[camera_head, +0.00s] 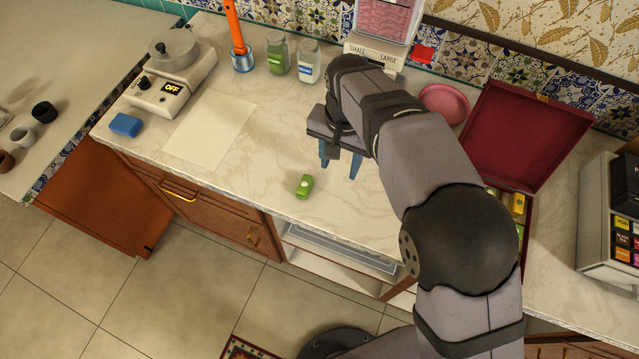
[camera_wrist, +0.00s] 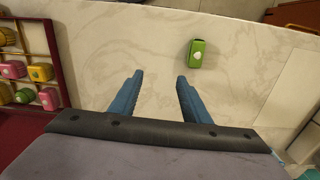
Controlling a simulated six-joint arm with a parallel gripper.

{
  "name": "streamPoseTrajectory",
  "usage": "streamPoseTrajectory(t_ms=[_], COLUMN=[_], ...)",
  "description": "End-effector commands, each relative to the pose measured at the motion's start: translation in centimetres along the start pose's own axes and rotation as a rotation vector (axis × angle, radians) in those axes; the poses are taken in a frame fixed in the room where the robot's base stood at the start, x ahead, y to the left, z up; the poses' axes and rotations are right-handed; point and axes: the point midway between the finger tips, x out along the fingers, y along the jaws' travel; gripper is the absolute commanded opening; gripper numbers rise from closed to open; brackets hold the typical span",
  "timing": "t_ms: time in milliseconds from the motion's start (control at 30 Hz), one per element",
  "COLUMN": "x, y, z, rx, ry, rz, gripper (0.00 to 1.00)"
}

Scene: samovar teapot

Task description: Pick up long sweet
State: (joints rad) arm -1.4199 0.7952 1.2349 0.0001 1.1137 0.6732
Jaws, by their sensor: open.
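A green oblong block with a pale mark on top, seemingly the long sweet (camera_head: 304,187), lies alone on the marble counter near its front edge. In the wrist view the green sweet (camera_wrist: 197,54) lies beyond the fingertips and a little right of the gap between them. My gripper (camera_head: 338,172) hangs over the counter just right of the sweet, apart from it. Its two blue fingers (camera_wrist: 160,76) are spread with nothing between them.
An open red box (camera_head: 520,135) stands to the right; my arm partly hides its sweets. The wrist view shows yellow, pink and green sweets in its compartments (camera_wrist: 50,40). A scale (camera_head: 172,75), paper sheet (camera_head: 208,130), blue block (camera_head: 126,124), jars (camera_head: 278,55) and pink plate (camera_head: 444,103) surround clear counter.

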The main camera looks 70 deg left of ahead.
Motion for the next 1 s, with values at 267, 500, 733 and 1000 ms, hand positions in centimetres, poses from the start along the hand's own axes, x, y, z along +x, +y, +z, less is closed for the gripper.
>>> streamPoseTrajectory(t_ms=[267, 500, 733, 1000], x=[1.1, 1.6, 3.1, 4.2], y=[-6.7, -6.9, -6.9, -6.9], z=[3.5, 3.7, 3.6, 3.7], rx=[-0.074, -0.076, -0.076, -0.076], ry=[0.001, 0.0, 0.001, -0.001], rz=[0.0, 0.001, -0.001, 0.002], gripper=[0.43, 0.43, 0.43, 0.43])
